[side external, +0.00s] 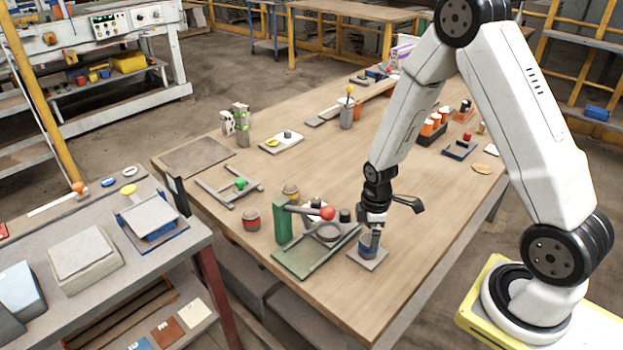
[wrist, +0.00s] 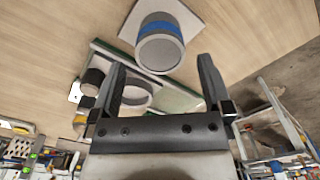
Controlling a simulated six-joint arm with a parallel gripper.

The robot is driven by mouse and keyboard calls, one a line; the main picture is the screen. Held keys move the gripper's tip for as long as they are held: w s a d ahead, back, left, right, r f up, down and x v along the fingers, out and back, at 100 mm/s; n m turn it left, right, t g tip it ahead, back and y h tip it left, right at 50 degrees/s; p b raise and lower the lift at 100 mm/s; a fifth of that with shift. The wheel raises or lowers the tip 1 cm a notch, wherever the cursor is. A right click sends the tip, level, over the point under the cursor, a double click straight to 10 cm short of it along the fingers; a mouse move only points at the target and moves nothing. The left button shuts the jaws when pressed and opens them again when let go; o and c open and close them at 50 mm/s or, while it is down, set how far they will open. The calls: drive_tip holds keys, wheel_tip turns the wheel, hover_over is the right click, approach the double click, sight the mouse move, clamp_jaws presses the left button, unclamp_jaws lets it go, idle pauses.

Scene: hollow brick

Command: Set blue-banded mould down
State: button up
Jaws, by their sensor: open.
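The blue-banded mould (side external: 368,247), a grey cylinder with a blue band, stands upright on a pale square plate (side external: 379,264) near the table's front edge. In the wrist view the mould (wrist: 160,48) shows its round grey end, with the pale plate (wrist: 190,14) behind it. My gripper (side external: 371,226) is directly over the mould in the side view. In the wrist view my gripper (wrist: 162,72) has its two fingers spread wide and nothing between them; the mould lies beyond the fingertips. Whether the fingertips clear its top is hard to tell from the side.
A green press (side external: 284,224) with a red ball (side external: 327,213) on its lever stands just left of the mould. A red-banded mould (side external: 251,221) and a grey frame with a green knob (side external: 240,184) are further left.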

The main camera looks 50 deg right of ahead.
sight(369, 242)
wheel_tip(369, 242, up, 9)
drive_tip(key=shift+f, duration=0.2)
idle(0.4)
idle(0.6)
drive_tip(key=s+a+r+m+t, duration=0.2)
drive_tip(key=s+a+r+m, duration=0.3)
drive_tip(key=a+m, duration=0.3)
drive_tip(key=shift+s+a+r+m+t, duration=0.2)
drive_tip(key=shift+a+r+m+t, duration=0.1)
drive_tip(key=shift+m, duration=0.2)
idle(1.0)
